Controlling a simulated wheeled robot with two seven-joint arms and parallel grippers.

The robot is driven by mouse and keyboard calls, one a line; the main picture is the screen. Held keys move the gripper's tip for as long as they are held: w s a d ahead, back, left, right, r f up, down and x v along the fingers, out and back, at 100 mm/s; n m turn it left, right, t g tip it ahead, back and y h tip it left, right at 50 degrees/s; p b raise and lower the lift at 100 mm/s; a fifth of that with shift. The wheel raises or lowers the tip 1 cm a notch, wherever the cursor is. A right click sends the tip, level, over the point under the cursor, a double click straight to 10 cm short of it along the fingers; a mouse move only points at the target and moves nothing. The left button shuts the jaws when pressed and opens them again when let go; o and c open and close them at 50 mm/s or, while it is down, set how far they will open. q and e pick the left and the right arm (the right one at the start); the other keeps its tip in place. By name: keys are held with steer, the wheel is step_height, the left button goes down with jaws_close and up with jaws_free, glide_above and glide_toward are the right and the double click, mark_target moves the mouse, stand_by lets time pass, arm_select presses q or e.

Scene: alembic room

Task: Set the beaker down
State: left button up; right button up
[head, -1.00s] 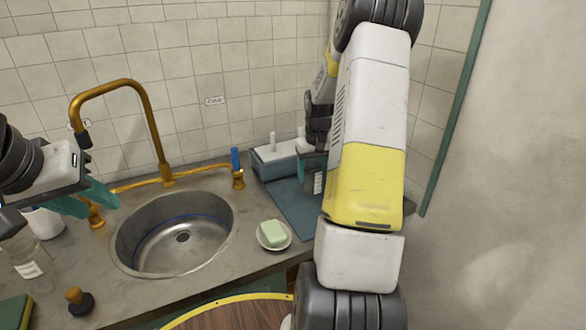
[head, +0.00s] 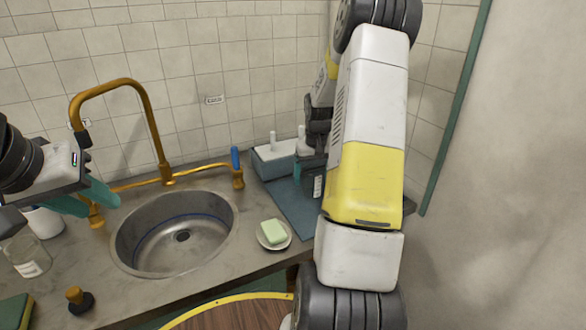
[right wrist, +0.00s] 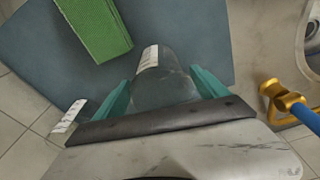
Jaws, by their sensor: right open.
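The beaker (right wrist: 163,88) is clear grey glass with a white label. In the right wrist view it is between the two teal fingers of my right gripper (right wrist: 160,92), which is open around it. In the head view the beaker (head: 314,180) shows beside my right arm, which partly hides it. It appears upright on the blue-grey mat (head: 286,200); its base contact is hard to see. My left gripper (head: 84,198) is open and empty above the counter, left of the sink.
A steel sink (head: 128,246) with a brass tap (head: 150,125) lies left of the mat. Green soap on a dish (head: 273,235) sits between them. A blue-grey rack (head: 272,162) stands behind the mat. A green block (right wrist: 97,28) lies on the mat, near the beaker.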

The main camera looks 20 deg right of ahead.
step_height(320, 180, up, 11)
steer(key=s, duration=0.1)
steer(key=s+a+r+n+t, duration=0.1)
steer(key=s+a+r+t, duration=0.1)
steer(key=s+a+r, duration=0.85)
steer(key=s+a+r+n+t+y, duration=0.1)
steer(key=s+a+r+t+y, duration=0.1)
steer(key=s+a, duration=0.9)
steer(key=s, duration=0.3)
steer(key=shift+t, duration=0.4)
steer(key=shift+a+r, duration=0.1)
steer(key=shift+r, duration=0.05)
